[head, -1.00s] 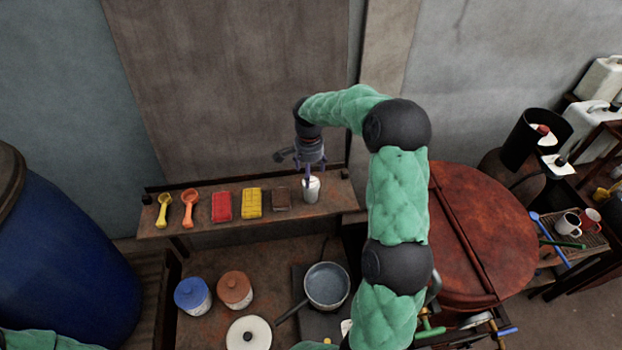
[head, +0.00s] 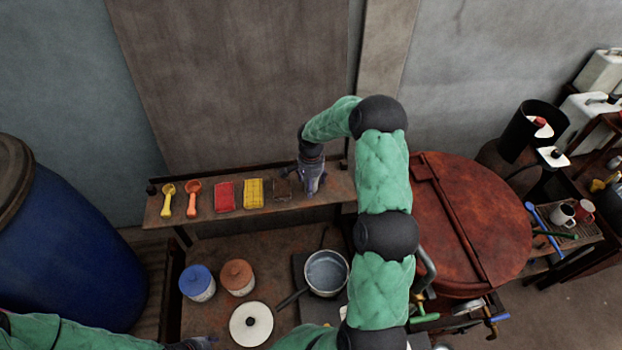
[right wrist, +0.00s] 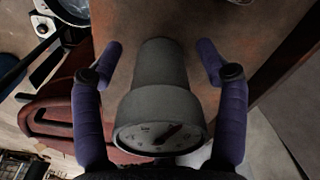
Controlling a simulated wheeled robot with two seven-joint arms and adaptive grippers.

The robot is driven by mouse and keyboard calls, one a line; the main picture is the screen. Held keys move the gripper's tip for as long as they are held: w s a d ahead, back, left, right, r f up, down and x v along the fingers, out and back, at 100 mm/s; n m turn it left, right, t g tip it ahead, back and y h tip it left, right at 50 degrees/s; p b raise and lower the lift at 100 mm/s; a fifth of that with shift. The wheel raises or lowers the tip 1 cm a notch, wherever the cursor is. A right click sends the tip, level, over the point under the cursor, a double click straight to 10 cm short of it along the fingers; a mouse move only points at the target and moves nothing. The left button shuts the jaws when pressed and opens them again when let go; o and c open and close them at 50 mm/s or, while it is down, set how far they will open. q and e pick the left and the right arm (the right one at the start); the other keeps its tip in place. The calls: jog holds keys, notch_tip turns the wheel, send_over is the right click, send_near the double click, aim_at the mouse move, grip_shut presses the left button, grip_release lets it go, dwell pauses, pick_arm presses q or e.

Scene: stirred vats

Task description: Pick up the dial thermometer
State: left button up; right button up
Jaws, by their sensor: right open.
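The dial thermometer (right wrist: 160,120) is a grey stepped cylinder with a round dial face and dark needle, in the middle of the right wrist view. My right gripper (right wrist: 161,50) is open, with one purple finger on each side of it; gaps show between the fingers and the body. In the head view my right gripper (head: 312,190) is low over the right end of the wall shelf (head: 338,188) and hides the thermometer. Part of my left gripper (head: 198,343) shows at the bottom edge; its fingers are not clear.
Below stand a pot (head: 327,272) and lidded jars. A rusty vat lid (head: 480,215) is right.

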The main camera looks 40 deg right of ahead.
jog(key=shift+f, duration=0.1)
jog(key=c, duration=1.3)
jog(key=shift+c, duration=0.2)
